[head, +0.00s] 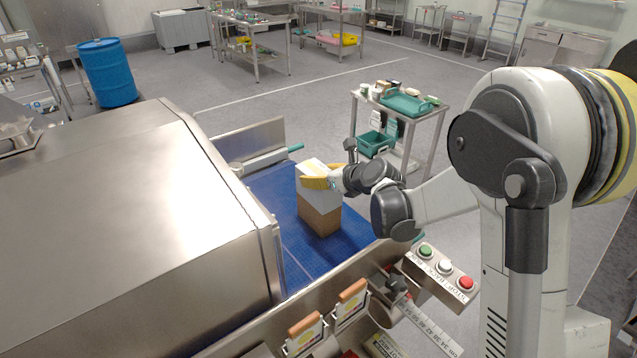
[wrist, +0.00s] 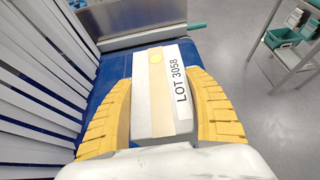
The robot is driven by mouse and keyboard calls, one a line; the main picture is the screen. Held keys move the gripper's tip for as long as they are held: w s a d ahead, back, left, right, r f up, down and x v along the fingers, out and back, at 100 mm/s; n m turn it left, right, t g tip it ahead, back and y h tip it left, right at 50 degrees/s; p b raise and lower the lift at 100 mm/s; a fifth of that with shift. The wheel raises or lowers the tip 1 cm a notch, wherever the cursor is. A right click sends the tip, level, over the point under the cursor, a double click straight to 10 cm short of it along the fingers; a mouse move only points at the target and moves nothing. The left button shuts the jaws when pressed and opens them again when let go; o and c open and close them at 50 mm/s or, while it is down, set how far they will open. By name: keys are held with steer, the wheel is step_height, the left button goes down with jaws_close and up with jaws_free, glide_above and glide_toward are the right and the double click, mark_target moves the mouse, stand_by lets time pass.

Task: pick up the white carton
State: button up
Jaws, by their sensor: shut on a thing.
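The white carton (head: 312,168) is upright over the blue conveyor belt, near the tunnel mouth. A brown block (head: 320,219) is directly below it, flush with its sides; I cannot tell whether they touch or are one piece. My gripper (head: 322,179) is shut on the white carton from above, with a yellow finger along each of two opposite sides. In the wrist view the carton (wrist: 155,108) fills the space between the fingers of my gripper (wrist: 158,90). Its top shows a tape strip, a yellow dot and a "LOT 3058" label.
The steel tunnel (head: 130,215) stands close on the left; its pale strip curtain (wrist: 35,75) shows in the wrist view. A metal side guide (head: 250,142) runs behind the blue belt (head: 275,188). A button box (head: 440,268) is at the front right. A trolley (head: 433,125) stands beyond.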

steer(key=shift+r, duration=0.1)
step_height(320, 180, up, 4)
steer(key=shift+r+p, duration=0.1)
steer(key=shift+p, duration=0.2)
steer(key=s+d+r, duration=0.4)
steer(key=d+r, duration=0.2)
steer(key=d, duration=0.5)
steer(key=shift+r+p, duration=0.35)
steer(key=shift+p, duration=0.05)
steer(key=o, duration=0.7)
steer(key=c, duration=0.7)
steer(key=shift+w, duration=0.1)
steer(key=shift+f, duration=0.1)
